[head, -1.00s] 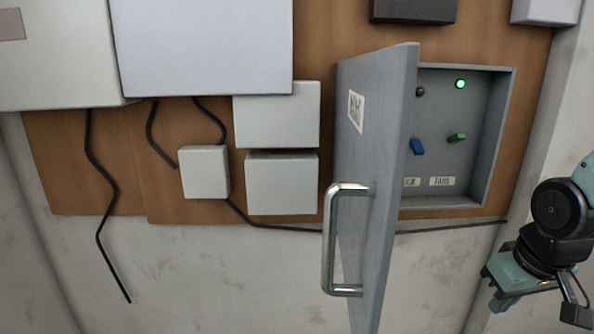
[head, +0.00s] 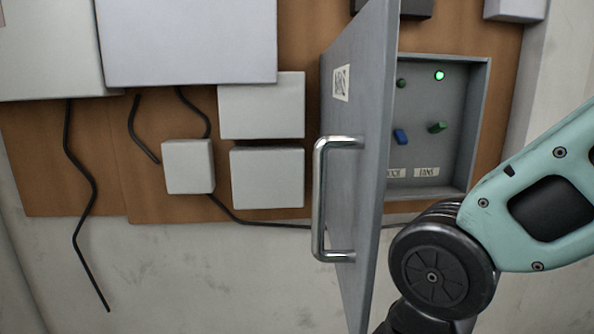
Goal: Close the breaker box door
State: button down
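The breaker box door (head: 352,170) is grey and stands swung wide open toward me, hinged on the left side of the box. A metal bar handle (head: 319,200) is on its left-facing outer side. The open breaker box (head: 470,130) on the wall shows a lit green light (head: 439,76), green knobs (head: 437,127) and a blue switch (head: 400,136). My teal and black arm reaches in from the right, its black joint low beside the door's inner side. My gripper is out of view, below the frame or hidden; whether the arm touches the door cannot be told.
White boxes (head: 262,105) and a small white box (head: 188,166) are on the brown wall panel left of the door. Dark cables (head: 84,200) hang at the left. A grey-white wall edge (head: 545,70) stands right of the breaker box.

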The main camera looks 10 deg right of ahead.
aim_at(350, 162)
jog(key=u, duration=0.2)
jog(key=k+j+u, duration=0.15)
jog(key=j+u, duration=0.25)
jog(key=k+j+u, duration=0.1)
jog(key=j+u, duration=0.3)
